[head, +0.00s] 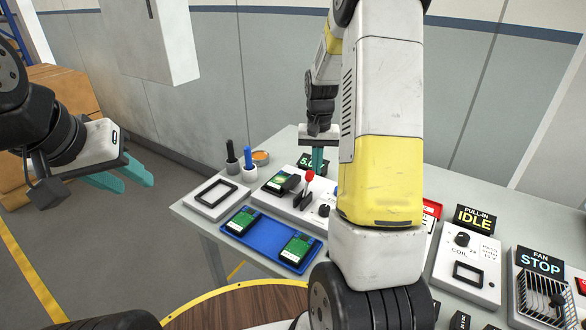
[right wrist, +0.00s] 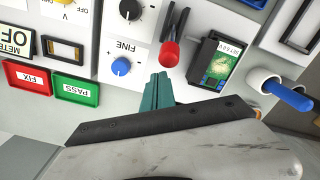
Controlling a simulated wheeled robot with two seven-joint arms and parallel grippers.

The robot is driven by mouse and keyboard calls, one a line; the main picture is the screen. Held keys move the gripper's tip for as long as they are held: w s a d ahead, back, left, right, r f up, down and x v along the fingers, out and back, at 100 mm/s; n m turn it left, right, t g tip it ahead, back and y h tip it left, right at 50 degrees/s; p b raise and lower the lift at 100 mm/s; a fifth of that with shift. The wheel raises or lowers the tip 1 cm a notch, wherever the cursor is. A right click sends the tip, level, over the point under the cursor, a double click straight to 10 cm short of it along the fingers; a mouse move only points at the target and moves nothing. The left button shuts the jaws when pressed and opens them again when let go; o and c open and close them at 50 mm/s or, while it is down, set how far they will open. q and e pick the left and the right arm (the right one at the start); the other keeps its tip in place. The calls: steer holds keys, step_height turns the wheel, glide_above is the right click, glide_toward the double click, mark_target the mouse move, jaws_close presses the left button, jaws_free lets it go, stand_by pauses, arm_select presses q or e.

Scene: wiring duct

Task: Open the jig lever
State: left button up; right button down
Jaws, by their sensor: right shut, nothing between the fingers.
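The jig lever (head: 309,176) has a red knob on a dark arm and stands on a light grey panel. In the right wrist view the lever (right wrist: 170,54) lies just beyond my fingertips. A green board (head: 277,182) sits in the jig beside it, with a black clamp part. My right gripper (head: 317,168) is over the panel, close behind the lever. In the right wrist view its teal fingers (right wrist: 157,82) are together and hold nothing; contact with the lever cannot be told. My left gripper (head: 128,182) is open and empty, off the table's left side.
A blue tray (head: 270,259) with two green-screened boards lies in front of the panel. A black-framed fixture (head: 213,194) and a cup with a blue tool (head: 249,160) stand left. The IDLE coil box (head: 468,265) and fan box (head: 544,292) stand right. My right arm hides the table's middle.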

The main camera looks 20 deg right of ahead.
mark_target(307, 178)
steer(key=shift+a, duration=0.1)
stand_by(0.5)
steer(key=shift+s+a+f, duration=0.15)
steer(key=shift+s+a, duration=1.9)
steer(key=shift+a, duration=0.05)
steer(key=shift+w+d+r, duration=0.1)
steer(key=shift+w+r, duration=0.1)
steer(key=shift+r, duration=0.3)
steer(key=shift+w+d+r, duration=0.15)
steer(key=shift+r, duration=0.7)
steer(key=shift+w+d+r, duration=0.1)
steer(key=shift+r, duration=0.75)
steer(key=shift+w+d+r, duration=0.15)
steer(key=shift+r, duration=0.7)
steer(key=shift+w+d+r, duration=0.1)
steer(key=shift+r, duration=0.7)
steer(key=shift+w+d+r, duration=0.1)
steer(key=shift+r, duration=0.7)
